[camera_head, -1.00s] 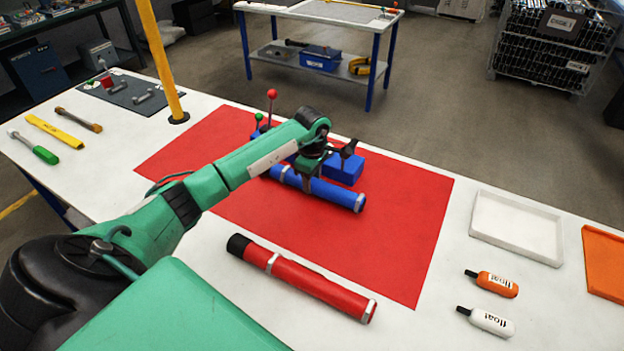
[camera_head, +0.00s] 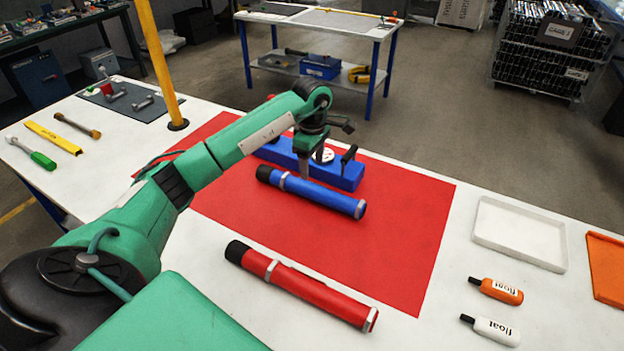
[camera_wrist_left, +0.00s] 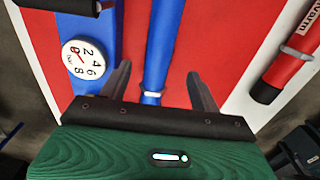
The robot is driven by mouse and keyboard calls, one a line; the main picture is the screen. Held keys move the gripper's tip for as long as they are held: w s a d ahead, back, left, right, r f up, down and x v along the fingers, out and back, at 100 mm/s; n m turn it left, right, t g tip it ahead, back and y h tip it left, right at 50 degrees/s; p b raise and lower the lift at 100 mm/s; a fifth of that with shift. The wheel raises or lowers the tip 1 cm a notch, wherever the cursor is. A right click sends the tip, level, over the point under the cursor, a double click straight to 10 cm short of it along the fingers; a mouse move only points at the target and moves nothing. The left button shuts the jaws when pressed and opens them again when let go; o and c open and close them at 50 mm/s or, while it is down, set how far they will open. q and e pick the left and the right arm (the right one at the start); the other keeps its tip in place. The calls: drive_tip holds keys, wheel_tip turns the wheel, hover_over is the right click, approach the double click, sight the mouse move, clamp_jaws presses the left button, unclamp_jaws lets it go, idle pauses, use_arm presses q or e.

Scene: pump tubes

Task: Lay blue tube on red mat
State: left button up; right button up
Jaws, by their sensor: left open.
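The blue tube (camera_head: 312,191) lies on the red mat (camera_head: 395,240), with a black cap at its left end and grey bands. It also shows in the left wrist view (camera_wrist_left: 162,45), running between the spread fingers. My left gripper (camera_head: 318,172) is open above and just behind the tube in the head view, apart from it. The same gripper (camera_wrist_left: 160,90) shows both fingers wide apart and empty in the wrist view. My right gripper is not in view.
A blue block with a round dial (camera_head: 335,172) stands on the mat just behind the tube. A red tube (camera_head: 303,287) lies at the mat's front edge. A white tray (camera_head: 518,233) and two floats (camera_head: 496,290) are at the right. A yellow post (camera_head: 161,60) rises at the left.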

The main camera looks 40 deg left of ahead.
use_arm(q)
wheel_tip(320, 180, up, 3)
drive_tip(key=shift+r, duration=0.1)
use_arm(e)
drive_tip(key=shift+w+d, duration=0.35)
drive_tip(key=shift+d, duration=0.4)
